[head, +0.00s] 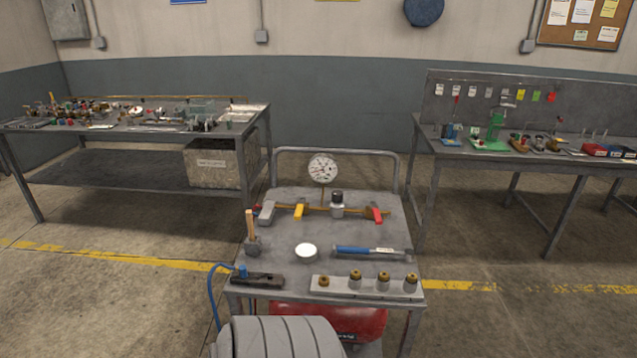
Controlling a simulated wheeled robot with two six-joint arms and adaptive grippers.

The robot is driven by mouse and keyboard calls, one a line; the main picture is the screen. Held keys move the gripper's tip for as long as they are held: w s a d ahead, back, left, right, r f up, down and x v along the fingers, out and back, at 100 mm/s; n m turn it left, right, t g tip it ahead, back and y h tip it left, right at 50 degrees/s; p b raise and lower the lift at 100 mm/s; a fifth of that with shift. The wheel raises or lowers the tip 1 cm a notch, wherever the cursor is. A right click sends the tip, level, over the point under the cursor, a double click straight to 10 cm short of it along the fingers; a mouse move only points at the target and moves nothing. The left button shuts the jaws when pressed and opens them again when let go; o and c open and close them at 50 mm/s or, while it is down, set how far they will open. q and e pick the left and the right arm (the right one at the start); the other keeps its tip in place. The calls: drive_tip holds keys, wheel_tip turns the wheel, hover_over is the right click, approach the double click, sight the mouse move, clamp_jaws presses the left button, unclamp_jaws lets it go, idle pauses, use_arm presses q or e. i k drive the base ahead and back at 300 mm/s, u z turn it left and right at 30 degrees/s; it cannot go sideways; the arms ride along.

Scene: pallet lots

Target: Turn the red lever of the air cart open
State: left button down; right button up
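The air cart (282,225) stands in front of me, a grey-topped cart with a rail at its back. A brass pipe run lies across its top, with a round white dial gauge (323,168) standing above it. The red lever (377,214) is at the right end of this run, slanting toward me; I cannot tell its exact angle to the pipe. A yellow lever (299,211) and a grey lever (267,212) sit further left on the run. A dark-topped regulator (337,204) stands between yellow and red. Neither gripper is in view.
Cluttered workbenches stand left (150,129) and right (440,152). Open floor lies beside the cart.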

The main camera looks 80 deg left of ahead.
sight(376, 213)
drive_tip(key=k, duration=0.4)
drive_tip(key=u, duration=0.85)
